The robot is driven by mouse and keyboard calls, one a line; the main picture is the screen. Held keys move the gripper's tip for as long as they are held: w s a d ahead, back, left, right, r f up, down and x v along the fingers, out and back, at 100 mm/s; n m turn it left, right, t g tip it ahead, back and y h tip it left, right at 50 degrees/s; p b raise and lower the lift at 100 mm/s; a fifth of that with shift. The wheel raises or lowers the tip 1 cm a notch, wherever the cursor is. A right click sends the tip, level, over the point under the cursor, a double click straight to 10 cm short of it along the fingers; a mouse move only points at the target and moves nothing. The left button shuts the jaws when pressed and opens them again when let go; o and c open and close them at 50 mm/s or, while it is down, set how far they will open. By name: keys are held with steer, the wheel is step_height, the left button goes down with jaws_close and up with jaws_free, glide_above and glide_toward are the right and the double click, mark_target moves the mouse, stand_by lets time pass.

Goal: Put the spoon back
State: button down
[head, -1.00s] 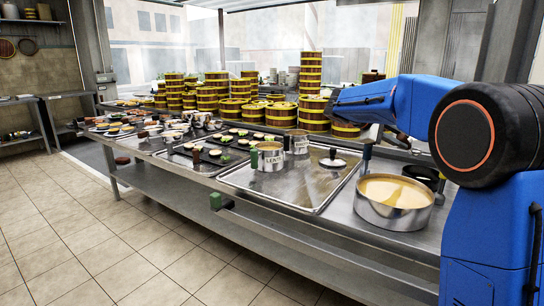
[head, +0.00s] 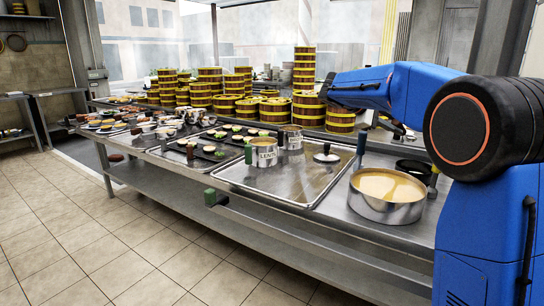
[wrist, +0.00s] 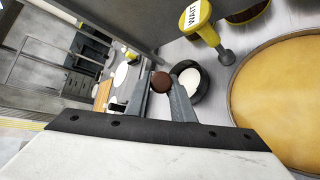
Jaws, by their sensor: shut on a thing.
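My gripper (wrist: 160,97) shows in the wrist view with its two grey fingers close together. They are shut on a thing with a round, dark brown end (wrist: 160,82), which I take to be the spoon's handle. The rest of the spoon is hidden. In the head view my blue arm reaches over the counter on the right, and the gripper is hard to make out behind it. A wide steel pot of yellow soup (head: 387,190) stands below the arm. It also shows at the right of the wrist view (wrist: 285,92), apart from the fingers.
A dark upright handle (head: 361,148) stands beside the pot. A steel tray (head: 275,185) carries a can labelled LENTIL (head: 264,154) and a lid (head: 326,156). Steamer towers (head: 304,75) line the back. A yellow WAIT tag (wrist: 198,18) is near the pot. The tiled floor at left is clear.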

step_height(320, 180, up, 9)
steer(key=shift+f, duration=0.1)
step_height(320, 180, down, 13)
step_height(320, 180, up, 13)
steer(key=shift+r, duration=0.1)
step_height(320, 180, down, 14)
stand_by(1.1)
steer(key=shift+r, duration=0.1)
